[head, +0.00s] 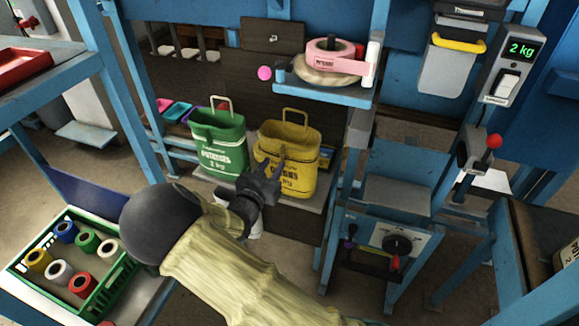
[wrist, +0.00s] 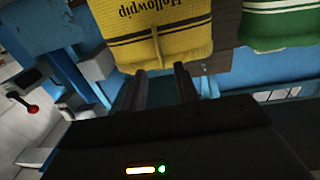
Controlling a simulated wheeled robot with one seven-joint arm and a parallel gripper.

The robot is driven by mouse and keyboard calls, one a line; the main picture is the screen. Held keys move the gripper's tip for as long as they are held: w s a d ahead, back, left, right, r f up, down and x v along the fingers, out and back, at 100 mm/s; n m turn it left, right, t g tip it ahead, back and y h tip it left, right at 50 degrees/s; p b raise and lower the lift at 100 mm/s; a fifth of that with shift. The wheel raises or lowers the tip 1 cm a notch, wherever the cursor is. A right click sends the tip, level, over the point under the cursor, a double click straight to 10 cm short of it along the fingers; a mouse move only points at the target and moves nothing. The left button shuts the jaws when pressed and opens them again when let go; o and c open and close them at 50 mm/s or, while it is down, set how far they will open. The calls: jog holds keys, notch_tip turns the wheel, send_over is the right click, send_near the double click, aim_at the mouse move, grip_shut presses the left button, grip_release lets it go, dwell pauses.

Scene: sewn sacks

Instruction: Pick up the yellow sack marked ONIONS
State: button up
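The yellow sack (head: 303,165) stands upright with its top open and a wire handle raised, on a low shelf in the head view. My gripper partly covers its lettering; only the end of the word and "kg" show. My gripper (head: 266,170) is in front of the sack's lower left side, fingers pointing toward it. In the wrist view the yellow sack (wrist: 160,28) fills the top, with "Hollowpip" lettering and dark stripes. The fingers (wrist: 160,70) are apart there, with nothing held between them. Whether a fingertip touches the sack I cannot tell.
A green sack (head: 218,142) marked POTATOES stands close left of the yellow one. A shelf (head: 340,95) with pink tape overhangs at the upper right. A green crate (head: 105,290) of spools is at the lower left.

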aim_at(281, 152)
jog(key=p+x, duration=0.1)
jog(key=x, duration=0.3)
jog(key=shift+r, duration=0.2)
jog(key=shift+w+d+f, duration=0.1)
jog(key=shift+w, duration=0.35)
jog(key=shift+c, duration=0.2)
grip_shut()
